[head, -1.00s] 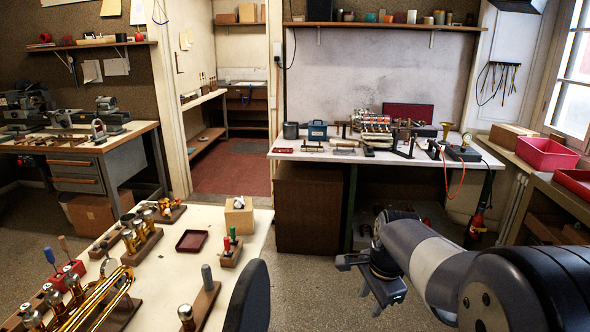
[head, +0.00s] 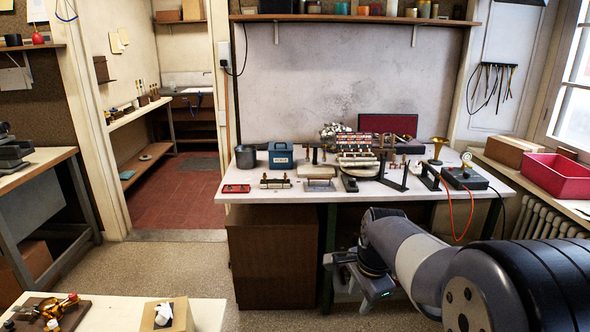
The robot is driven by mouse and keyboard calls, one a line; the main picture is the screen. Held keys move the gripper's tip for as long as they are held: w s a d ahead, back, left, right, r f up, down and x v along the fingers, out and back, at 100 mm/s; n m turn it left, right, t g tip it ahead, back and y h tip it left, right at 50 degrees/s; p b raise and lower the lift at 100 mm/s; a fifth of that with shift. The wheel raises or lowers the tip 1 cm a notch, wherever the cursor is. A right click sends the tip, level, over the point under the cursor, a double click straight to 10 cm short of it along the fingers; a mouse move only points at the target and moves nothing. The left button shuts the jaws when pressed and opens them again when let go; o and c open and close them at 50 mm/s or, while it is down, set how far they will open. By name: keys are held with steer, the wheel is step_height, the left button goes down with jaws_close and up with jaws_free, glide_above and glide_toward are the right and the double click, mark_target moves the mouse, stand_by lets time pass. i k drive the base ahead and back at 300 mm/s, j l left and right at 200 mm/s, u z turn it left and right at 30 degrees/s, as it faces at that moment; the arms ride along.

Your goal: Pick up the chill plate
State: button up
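A flat grey metal piece (head: 320,172), which may be the chill plate, lies on the front part of the white workbench (head: 240,199). It is small in the head view, so I cannot be sure of its identity. My gripper (head: 350,290) hangs in front of the workbench, below the level of its top and apart from everything on it. Its fingers appear spread, with nothing seen between them.
A brass-rod holder (head: 275,183), a blue box (head: 281,155), a red tray (head: 236,188) and a gauge box (head: 464,178) crowd the workbench. A brown cabinet (head: 272,258) stands beneath it. Open floor (head: 175,268) lies to the left.

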mark_target(309, 186)
steer(key=i, duration=0.55)
steer(key=i+j+z, duration=0.1)
steer(key=i, duration=0.5)
steer(key=i+j+z, duration=0.1)
steer(key=i, duration=0.45)
steer(key=i+j+z, duration=0.4)
steer(key=i+j, duration=0.55)
steer(key=j, duration=0.1)
